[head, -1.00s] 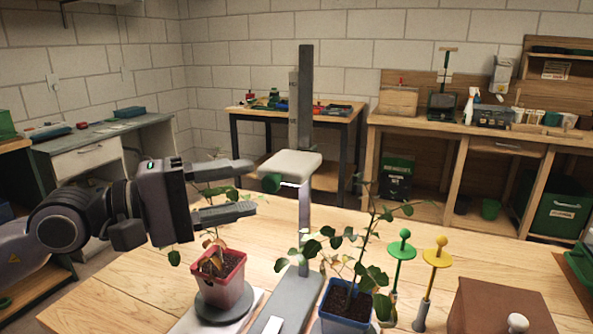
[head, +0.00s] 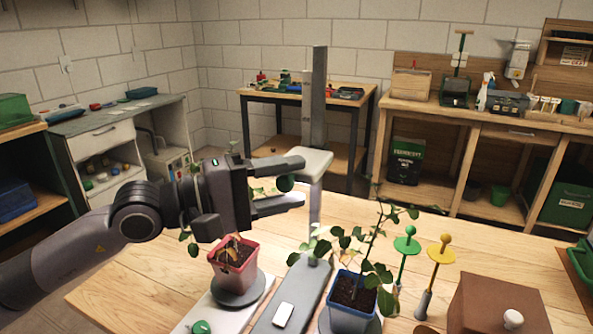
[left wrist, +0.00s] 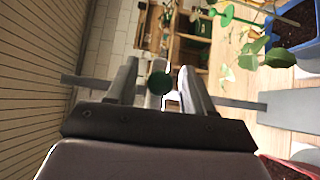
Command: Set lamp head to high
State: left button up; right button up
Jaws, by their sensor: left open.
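The lamp head (head: 313,162) is a pale flat block on an upright grey post (head: 319,100); it stands well above the table, at about the upper half of the post. A dark green knob (head: 285,184) sits at its left side. My left gripper (head: 298,182) is open, its fingers on either side of the knob, with no clear grip on it. In the left wrist view the knob (left wrist: 159,83) shows between the two fingers (left wrist: 160,72). The fingers partly hide the lamp head there. My right gripper is not in view.
Below stand a red pot with a wilting plant (head: 236,262) and a blue pot (head: 350,292) with a leafy plant reaching up near the post. Green (head: 406,245) and yellow (head: 441,252) knobbed sticks and a brown box (head: 500,306) are to the right.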

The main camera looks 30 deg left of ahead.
pick_arm(q)
jog(key=shift+p+x, duration=0.3)
jog(key=shift+x, duration=0.6)
grip_shut()
notch_tip(320, 180, up, 13)
jog(key=p, duration=0.4)
jog(key=shift+f, duration=0.1)
jog(key=shift+c, duration=0.6)
grip_release()
jog(key=shift+o, duration=0.6)
jog(key=shift+f, duration=0.1)
